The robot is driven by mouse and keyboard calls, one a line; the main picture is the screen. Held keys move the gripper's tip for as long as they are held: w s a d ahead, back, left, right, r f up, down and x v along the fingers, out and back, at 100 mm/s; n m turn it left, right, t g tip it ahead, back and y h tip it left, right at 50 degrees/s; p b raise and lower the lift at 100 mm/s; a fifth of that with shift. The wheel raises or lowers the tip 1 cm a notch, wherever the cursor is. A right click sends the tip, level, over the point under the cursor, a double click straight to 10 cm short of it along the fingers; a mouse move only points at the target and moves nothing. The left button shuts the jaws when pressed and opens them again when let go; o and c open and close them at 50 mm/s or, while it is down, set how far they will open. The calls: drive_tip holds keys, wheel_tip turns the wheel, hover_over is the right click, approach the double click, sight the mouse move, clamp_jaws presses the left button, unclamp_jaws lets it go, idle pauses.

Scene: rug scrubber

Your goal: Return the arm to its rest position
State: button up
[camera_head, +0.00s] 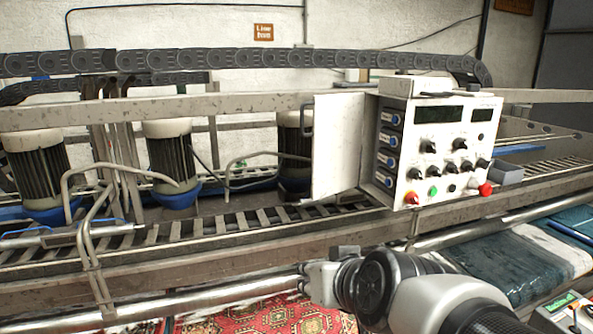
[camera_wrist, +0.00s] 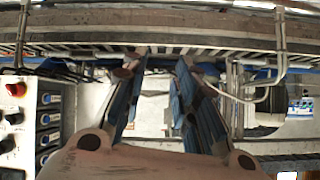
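My arm (camera_head: 410,290) reaches into the lower right of the head view, in front of the machine's front rail. Its grey and black joints show there. My gripper's fingers cannot be made out in that view. In the wrist view my gripper (camera_wrist: 158,82) has two blue-sided fingers standing apart. The gap between them is empty, with a pale surface behind it. The gripper holds nothing that I can see.
A control box (camera_head: 437,140) with knobs, displays and a red button stands on the machine, its white door (camera_head: 338,147) open. Motors (camera_head: 172,160) stand behind the slatted track (camera_head: 230,222). A patterned rug (camera_head: 250,318) lies below. A metal roller (camera_head: 500,228) runs along the front.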

drive_tip(key=s+d+f+g+h+b, duration=0.1)
drive_tip(key=s+d+f+g+b, duration=0.1)
drive_tip(key=s+f, duration=0.4)
drive_tip(key=s+d+f+m+g+h+b, duration=0.1)
drive_tip(key=s+d+f+b, duration=0.2)
drive_tip(key=s+d+f, duration=0.2)
drive_tip(key=s+d+f+g+h+b, duration=0.1)
drive_tip(key=s+d+f+g+b, duration=0.1)
drive_tip(key=s+f, duration=0.6)
drive_tip(key=shift+s+d+f+g+b, duration=0.15)
drive_tip(key=shift+s+d+g+b, duration=0.15)
drive_tip(key=shift+s+d+b, duration=0.5)
drive_tip(key=shift+a, duration=0.1)
